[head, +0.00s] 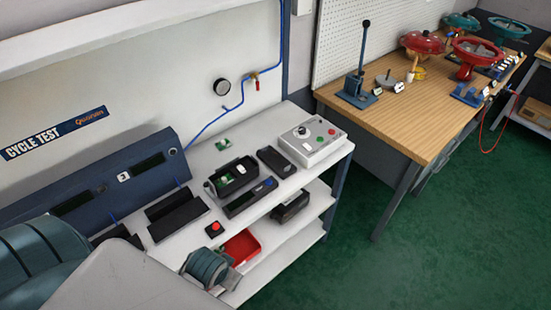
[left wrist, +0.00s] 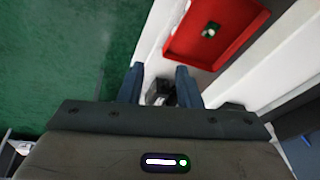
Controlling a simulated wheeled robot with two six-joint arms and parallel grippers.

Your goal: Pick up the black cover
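A flat black rectangular piece, which looks like the black cover (head: 276,161), lies on the white bench top, left of the grey control box. Beside it is an open black housing (head: 226,188) with a green board and a white part inside. My left arm's wrist shows at the bench's front edge in the head view, with its fingertips hidden there. In the left wrist view my left gripper (left wrist: 160,86) is open. A small dark object (left wrist: 160,92) shows beyond and between its fingers, too unclear to name. My right gripper is not in view.
A long black device (head: 250,198) with a blue end lies in front of the housing. The grey control box (head: 312,141) has coloured buttons. A wooden workbench (head: 405,115) stands right.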

